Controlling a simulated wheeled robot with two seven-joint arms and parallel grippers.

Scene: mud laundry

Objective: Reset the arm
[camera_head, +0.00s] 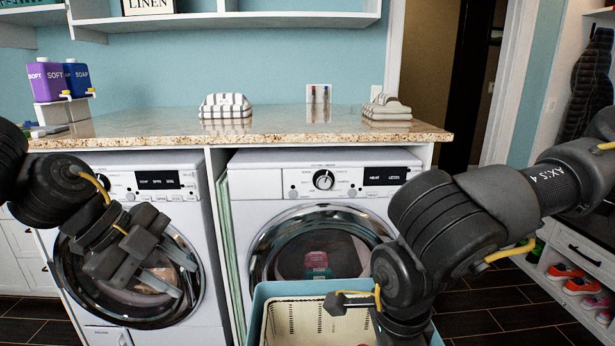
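My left arm comes in from the left edge. Its gripper (152,283) hangs in front of the left washing machine's round door, with its fingers apart and nothing visible between them. My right arm (440,225) comes in from the right edge, bends in front of the right machine and points down over the laundry basket. Its lower end runs out at the bottom of the picture, so the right gripper's fingers are not seen.
A blue basket with a cream lining (290,322) stands below my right arm. Two front-loading machines stand under a granite counter (270,125). Folded striped towels (226,106), a second towel stack (387,107) and soap bottles (77,80) are on or above it. A shoe rack (570,268) is at right.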

